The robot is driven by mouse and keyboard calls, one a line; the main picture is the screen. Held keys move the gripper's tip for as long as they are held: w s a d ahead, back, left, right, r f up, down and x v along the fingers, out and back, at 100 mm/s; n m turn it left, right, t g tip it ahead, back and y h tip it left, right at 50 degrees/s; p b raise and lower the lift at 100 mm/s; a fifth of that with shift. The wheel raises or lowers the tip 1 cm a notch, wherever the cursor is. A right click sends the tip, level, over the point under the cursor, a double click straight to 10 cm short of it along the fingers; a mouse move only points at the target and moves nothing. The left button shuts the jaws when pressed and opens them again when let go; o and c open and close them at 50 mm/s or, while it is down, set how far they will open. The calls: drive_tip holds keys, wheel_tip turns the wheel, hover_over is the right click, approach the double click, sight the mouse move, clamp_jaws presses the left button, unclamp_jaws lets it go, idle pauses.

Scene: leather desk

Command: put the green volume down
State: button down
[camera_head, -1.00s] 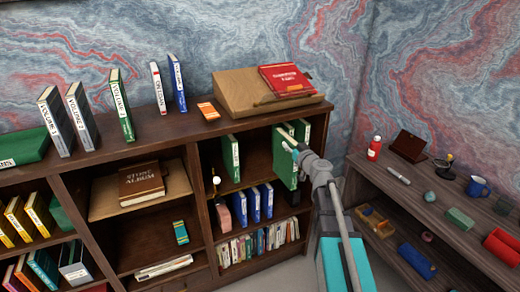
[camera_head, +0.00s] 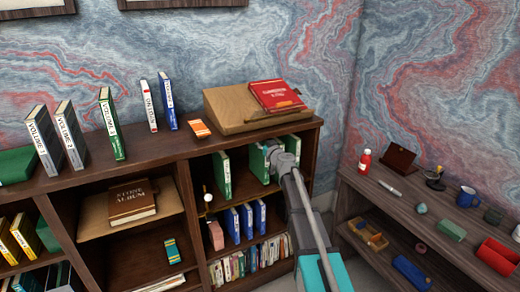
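The green volume (camera_head: 257,168) is upright in the upper right compartment of the bookcase, with its pale-labelled spine facing out. My gripper (camera_head: 270,148) is at its upper right front edge and appears shut on it; the fingers are small and partly hidden by the gripper body. Whether the book's bottom touches the shelf is hidden or too small to tell. Another green book (camera_head: 222,176) stands apart to the left in the same compartment. A further green book (camera_head: 292,145) shows behind my gripper to the right.
The dark bookcase (camera_head: 190,148) has a wooden lectern with a red book (camera_head: 277,95) on top. Blue books (camera_head: 246,220) stand in the compartment below. A side shelf (camera_head: 440,215) at right holds a red bottle (camera_head: 364,161) and a blue mug (camera_head: 467,196).

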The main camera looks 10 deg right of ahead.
sight(259, 157)
drive_tip(key=shift+w+a, duration=0.1)
drive_tip(key=shift+w, duration=0.3)
drive_tip(key=shift+w+a+f+b, duration=0.1)
drive_tip(key=shift+w+f+b, duration=0.1)
drive_tip(key=shift+f+b, duration=0.4)
drive_tip(key=shift+w+a+f+b, duration=0.1)
drive_tip(key=shift+w+f+b, duration=0.1)
drive_tip(key=shift+f+b, duration=0.4)
drive_tip(key=shift+w+a+f+b, duration=0.1)
drive_tip(key=shift+w+f+b, duration=0.1)
drive_tip(key=shift+f+b, duration=0.4)
drive_tip(key=shift+c, duration=1.8)
unclamp_jaws()
drive_tip(key=shift+r, duration=0.1)
